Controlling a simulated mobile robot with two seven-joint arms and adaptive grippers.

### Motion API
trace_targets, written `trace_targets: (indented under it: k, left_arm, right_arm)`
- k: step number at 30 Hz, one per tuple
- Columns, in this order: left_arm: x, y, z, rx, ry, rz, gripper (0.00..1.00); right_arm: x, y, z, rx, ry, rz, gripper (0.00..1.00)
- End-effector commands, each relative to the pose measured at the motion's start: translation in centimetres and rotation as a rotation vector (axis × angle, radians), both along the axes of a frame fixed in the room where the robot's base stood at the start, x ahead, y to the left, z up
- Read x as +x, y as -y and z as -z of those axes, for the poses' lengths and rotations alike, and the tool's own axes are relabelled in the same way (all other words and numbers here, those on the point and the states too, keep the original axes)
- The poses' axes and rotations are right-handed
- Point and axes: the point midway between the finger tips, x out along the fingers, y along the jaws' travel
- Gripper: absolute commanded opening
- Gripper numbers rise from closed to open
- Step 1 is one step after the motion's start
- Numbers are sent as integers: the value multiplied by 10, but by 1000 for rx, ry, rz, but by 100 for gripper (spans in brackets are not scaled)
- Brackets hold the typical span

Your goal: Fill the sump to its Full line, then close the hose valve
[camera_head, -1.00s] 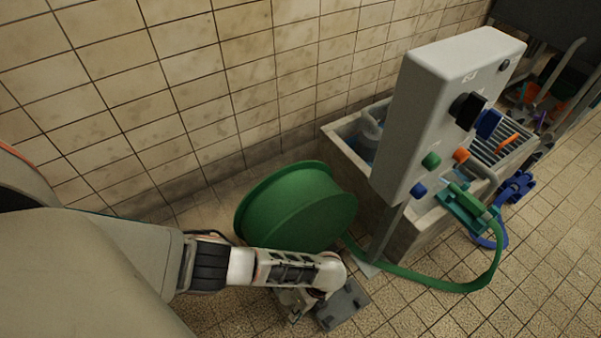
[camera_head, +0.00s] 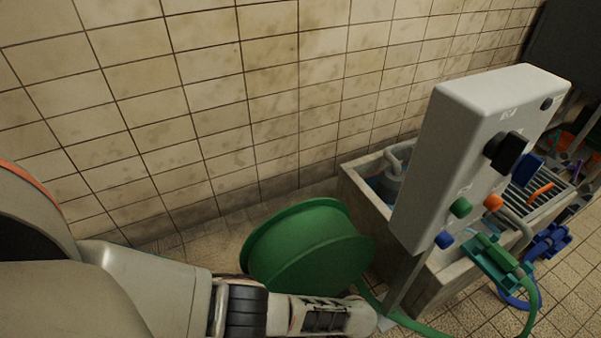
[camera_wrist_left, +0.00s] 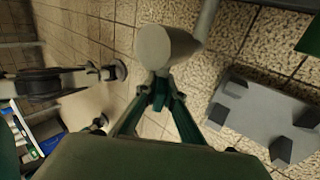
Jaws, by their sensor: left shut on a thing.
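The concrete sump (camera_head: 352,184) stands against the wall at the right, with a little blue water showing by a grey pump-like body (camera_head: 390,182). I cannot make out a Full line. A green hose reel (camera_head: 310,250) stands left of it. A green hose (camera_head: 415,325) runs right along the floor to a green fitting (camera_head: 497,260) in front of the sump; I cannot tell its valve state. My left gripper is hidden behind my arm in the head view. In the left wrist view my left gripper (camera_wrist_left: 160,98) is shut on a grey round-ended fitting (camera_wrist_left: 166,46). My right gripper is not in view.
A grey control box (camera_head: 465,150) with black, blue, green and orange knobs stands before the sump. A blue fitting (camera_head: 548,243) with a blue hose is farther right. A grey plate with dark pegs (camera_wrist_left: 262,122) lies beside my left gripper. Tiled floor is open at the lower right.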

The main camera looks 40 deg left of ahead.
Motion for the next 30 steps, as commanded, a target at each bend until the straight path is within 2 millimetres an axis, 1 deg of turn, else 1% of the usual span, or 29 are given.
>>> trace_targets:
  k: [1, 2, 3, 13, 17, 22, 30]
  left_arm:
    - [-4, 2, 1, -4, -7, -2, 13]
    - [-4, 2, 1, -3, -6, -1, 21]
    - [-4, 2, 1, -3, -6, -1, 25]
    - [-1, 1, 0, -2, -2, 0, 25]
    - [3, 3, -6, -3, -1, -1, 25]
    - [17, 7, -25, -5, 0, 1, 25]
    - [47, 19, -71, -4, -1, -1, 25]
  right_arm:
    - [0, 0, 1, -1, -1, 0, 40]
    - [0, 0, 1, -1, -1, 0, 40]
    - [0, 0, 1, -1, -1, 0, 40]
    - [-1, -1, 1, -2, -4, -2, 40]
    - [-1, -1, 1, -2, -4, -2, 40]
    - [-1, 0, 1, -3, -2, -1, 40]
    - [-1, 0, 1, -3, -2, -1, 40]
